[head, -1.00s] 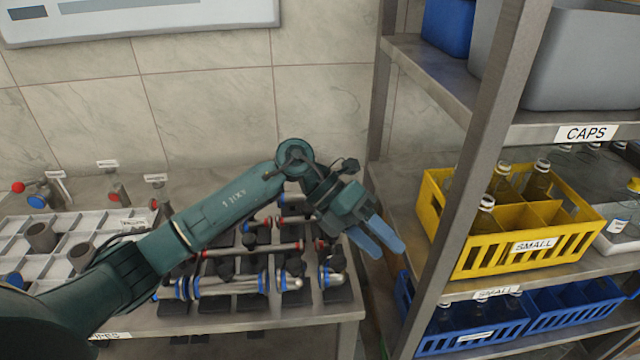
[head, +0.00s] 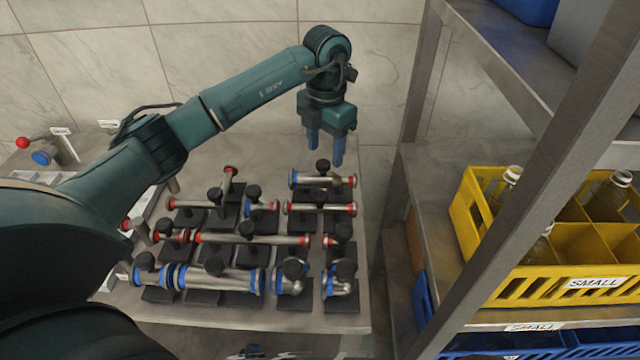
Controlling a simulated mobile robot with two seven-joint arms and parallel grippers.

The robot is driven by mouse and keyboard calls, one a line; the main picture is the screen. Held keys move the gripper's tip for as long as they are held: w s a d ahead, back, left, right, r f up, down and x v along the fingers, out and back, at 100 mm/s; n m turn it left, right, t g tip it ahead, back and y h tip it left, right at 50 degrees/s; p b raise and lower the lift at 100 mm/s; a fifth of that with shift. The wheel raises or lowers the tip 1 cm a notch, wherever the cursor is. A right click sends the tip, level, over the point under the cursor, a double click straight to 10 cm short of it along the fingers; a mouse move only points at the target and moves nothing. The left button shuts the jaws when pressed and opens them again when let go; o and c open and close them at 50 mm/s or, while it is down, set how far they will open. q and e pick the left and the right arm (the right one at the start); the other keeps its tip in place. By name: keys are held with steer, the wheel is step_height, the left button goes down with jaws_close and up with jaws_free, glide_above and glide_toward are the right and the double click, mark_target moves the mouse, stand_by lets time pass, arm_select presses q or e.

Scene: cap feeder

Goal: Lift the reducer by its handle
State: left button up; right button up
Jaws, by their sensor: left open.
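Metal pipe fittings with red or blue ends and black knob handles lie in rows on black stands. The one at the back right (head: 308,181), a short fitting with a blue left end and a black handle knob (head: 323,166), looks like the reducer, but I cannot be sure. Another short fitting (head: 262,208) with a blue and a red end lies nearer the middle. My left gripper (head: 325,150) is open and empty, its blue fingers pointing down above or just behind the back right fitting's handle. I cannot tell the exact gap. My right gripper does not show.
The grey table (head: 330,318) ends just right of the fittings. A metal shelf rack (head: 425,70) with a yellow crate (head: 478,235) of bottles stands to the right. A tiled wall (head: 230,25) is behind.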

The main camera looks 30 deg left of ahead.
mark_target(323, 163)
arm_select(q)
steer(key=shift+w+a+f+p, duration=0.1)
steer(key=shift+a+f+p, duration=0.05)
steer(key=shift+f, duration=1.2)
steer(key=shift+w+a+f+p, duration=0.1)
steer(key=shift+a+f+p, duration=0.05)
steer(key=shift+f, duration=1.15)
steer(key=shift+c, duration=0.4)
jaws_close()
